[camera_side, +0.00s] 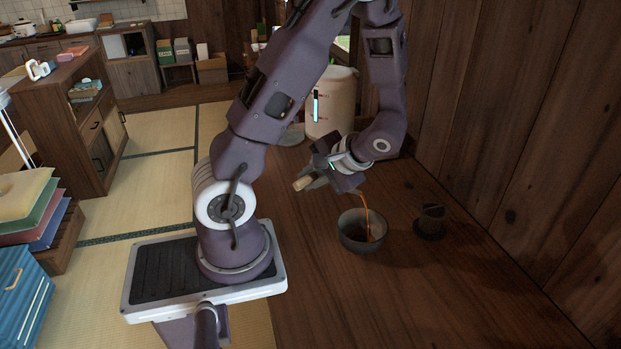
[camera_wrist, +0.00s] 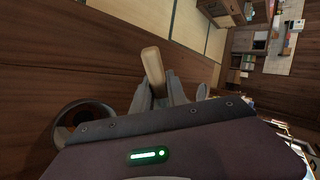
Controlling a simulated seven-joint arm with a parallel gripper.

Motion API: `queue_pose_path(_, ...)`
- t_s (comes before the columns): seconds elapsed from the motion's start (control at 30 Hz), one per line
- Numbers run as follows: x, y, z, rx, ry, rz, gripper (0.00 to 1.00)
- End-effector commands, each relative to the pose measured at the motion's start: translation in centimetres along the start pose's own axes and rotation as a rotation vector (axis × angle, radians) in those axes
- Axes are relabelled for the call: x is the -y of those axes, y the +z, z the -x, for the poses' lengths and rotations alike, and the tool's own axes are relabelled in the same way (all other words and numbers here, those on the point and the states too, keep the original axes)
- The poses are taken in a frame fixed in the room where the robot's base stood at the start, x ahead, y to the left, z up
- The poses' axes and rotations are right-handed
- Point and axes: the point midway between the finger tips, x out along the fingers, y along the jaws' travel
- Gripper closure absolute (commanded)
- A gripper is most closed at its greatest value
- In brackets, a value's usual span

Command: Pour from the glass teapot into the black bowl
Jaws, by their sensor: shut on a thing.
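The black bowl (camera_side: 352,243) sits upright on the wooden table, with dark reddish-brown liquid inside. A thin amber stream (camera_side: 366,205) falls into it from beside my gripper. My gripper (camera_side: 318,180) is above and a little left of the bowl, shut on the wooden handle (camera_side: 302,183) of the teapot. The handle also shows in the wrist view (camera_wrist: 152,68), between the fingers. The glass teapot's body is hidden behind my gripper and wrist in both views. The bowl shows partly at the lower left of the wrist view (camera_wrist: 62,128).
A small dark cup-like object (camera_side: 432,220) stands on the table just right of the bowl. A large pale canister (camera_side: 330,105) stands at the back of the table. A wooden wall (camera_side: 510,120) bounds the right side. The table front is clear.

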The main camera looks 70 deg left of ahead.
Motion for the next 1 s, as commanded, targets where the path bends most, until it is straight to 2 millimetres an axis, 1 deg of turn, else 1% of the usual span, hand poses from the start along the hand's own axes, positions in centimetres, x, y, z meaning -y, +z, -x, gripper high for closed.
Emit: queue_pose_path(1.0, 0.23, 0.00, 0.94, 0.000, -0.105, -0.001, 1.00)
